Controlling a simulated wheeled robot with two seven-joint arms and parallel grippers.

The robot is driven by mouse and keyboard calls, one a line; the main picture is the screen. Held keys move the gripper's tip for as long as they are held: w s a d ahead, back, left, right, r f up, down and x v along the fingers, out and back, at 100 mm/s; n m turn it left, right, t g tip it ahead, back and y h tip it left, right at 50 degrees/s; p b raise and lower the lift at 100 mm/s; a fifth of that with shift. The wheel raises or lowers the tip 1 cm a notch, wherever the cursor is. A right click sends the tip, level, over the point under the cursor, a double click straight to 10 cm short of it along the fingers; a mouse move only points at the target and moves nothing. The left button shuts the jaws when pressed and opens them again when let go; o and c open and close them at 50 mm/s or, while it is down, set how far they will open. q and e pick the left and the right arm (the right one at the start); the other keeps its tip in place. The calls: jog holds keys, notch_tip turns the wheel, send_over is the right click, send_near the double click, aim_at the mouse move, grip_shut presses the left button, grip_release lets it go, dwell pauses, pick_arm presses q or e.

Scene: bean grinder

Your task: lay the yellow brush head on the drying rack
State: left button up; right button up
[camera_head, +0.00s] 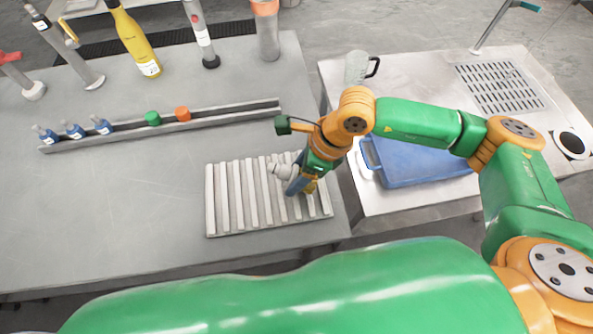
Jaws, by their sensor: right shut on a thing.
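The drying rack (227,205) is a pale grey slatted rack lying flat near the right end of the grey table. My right gripper (302,187) reaches in from the right and points down over the right part of the rack. My left gripper is not in view.
A rail with small blue bottles (74,131), a green cap (152,118) and an orange cap (183,113) runs behind the rack. A yellow bottle (133,42) stands at the back. A blue tray (420,165) lies on the steel counter at right. The table left of the rack is clear.

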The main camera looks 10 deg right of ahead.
jog(key=o, duration=1.4)
jog(key=shift+c, duration=0.2)
jog(key=shift+d+r+p, duration=0.1)
jog(key=shift+r+p, duration=0.2)
jog(key=b+v, duration=0.2)
jog(key=v, duration=0.9)
jog(key=shift+d+r, duration=0.2)
